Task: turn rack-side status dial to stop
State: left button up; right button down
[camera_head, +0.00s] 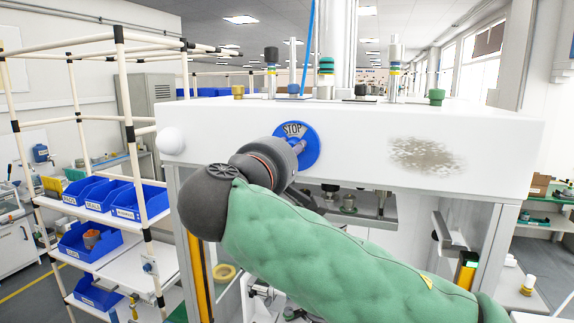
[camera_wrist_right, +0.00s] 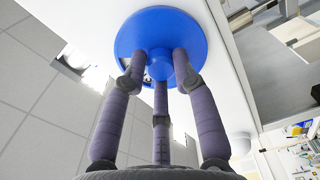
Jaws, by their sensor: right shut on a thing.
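The fingers hide part of the dial face and any pointer. My left gripper is not in view.
The white press housing (camera_head: 480,150) spans the middle, with a grey worn patch (camera_head: 427,155) right of the dial. A white round knob (camera_head: 171,140) sits at its left end. A pipe rack with blue bins (camera_head: 88,190) stands at left. The press work space lies below the panel.

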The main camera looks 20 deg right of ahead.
jog(key=shift+d+m+b, duration=0.1)
jog(key=shift+m+b, duration=0.55)
jog(key=shift+m, duration=0.45)
jog(key=shift+f, duration=0.1)
jog(key=c, duration=1.1)
grip_release()
jog(key=shift+o, duration=0.6)
jog(key=shift+s+d, duration=0.1)
jog(key=shift+d, duration=0.05)
